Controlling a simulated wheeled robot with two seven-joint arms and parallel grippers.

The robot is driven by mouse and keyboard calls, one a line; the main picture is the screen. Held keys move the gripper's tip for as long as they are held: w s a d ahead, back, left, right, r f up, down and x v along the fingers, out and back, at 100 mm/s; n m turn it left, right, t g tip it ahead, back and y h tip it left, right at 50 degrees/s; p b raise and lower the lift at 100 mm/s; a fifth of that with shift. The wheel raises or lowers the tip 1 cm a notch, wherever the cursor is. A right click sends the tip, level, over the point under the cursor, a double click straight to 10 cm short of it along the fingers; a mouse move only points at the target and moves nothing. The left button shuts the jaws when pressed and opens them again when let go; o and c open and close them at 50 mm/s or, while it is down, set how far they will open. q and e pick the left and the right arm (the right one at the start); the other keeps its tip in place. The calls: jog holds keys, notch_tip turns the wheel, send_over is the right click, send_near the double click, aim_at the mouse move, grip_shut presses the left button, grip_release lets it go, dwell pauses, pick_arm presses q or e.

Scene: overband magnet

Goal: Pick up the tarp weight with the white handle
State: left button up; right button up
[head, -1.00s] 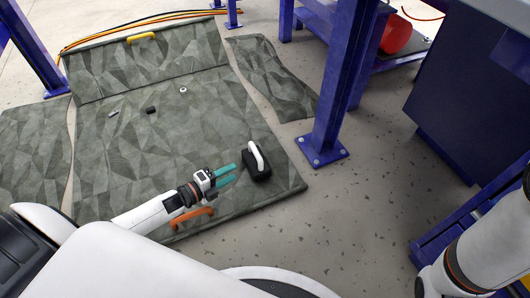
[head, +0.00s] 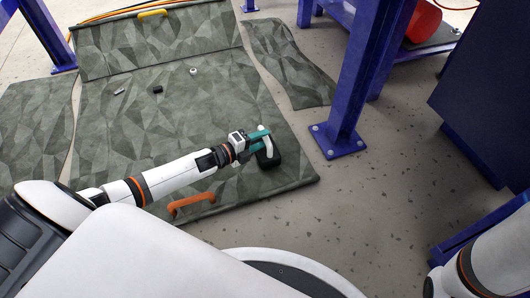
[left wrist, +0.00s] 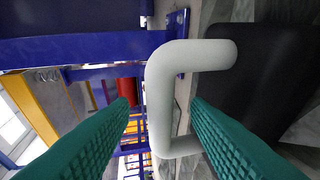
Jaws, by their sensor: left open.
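The tarp weight (head: 273,160) is a black block with a white handle (head: 267,147). It sits on the grey-green patterned tarp (head: 215,110) near its front right corner. My left gripper (head: 259,140) is at the handle, its teal fingers partly covering it in the head view. In the left wrist view the white handle (left wrist: 158,95) stands between the two open fingers (left wrist: 150,125), with the black body (left wrist: 255,80) at the right. I cannot tell whether either finger touches the handle. My right gripper is out of view; only part of my right arm shows.
A blue post (head: 345,100) with a bolted foot stands just right of the tarp. An orange handle (head: 191,202) and a yellow handle (head: 152,13) are on the tarp's edges. Small items, including a black block (head: 157,89), lie on it. Grey floor at the front right is clear.

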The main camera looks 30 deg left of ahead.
pick_arm(q)
jog(key=shift+b+x, duration=0.65)
jog(key=shift+x, duration=0.7)
jog(key=shift+c, duration=0.3)
jog(key=shift+a, duration=0.1)
grip_shut()
jog(key=shift+r, duration=0.15)
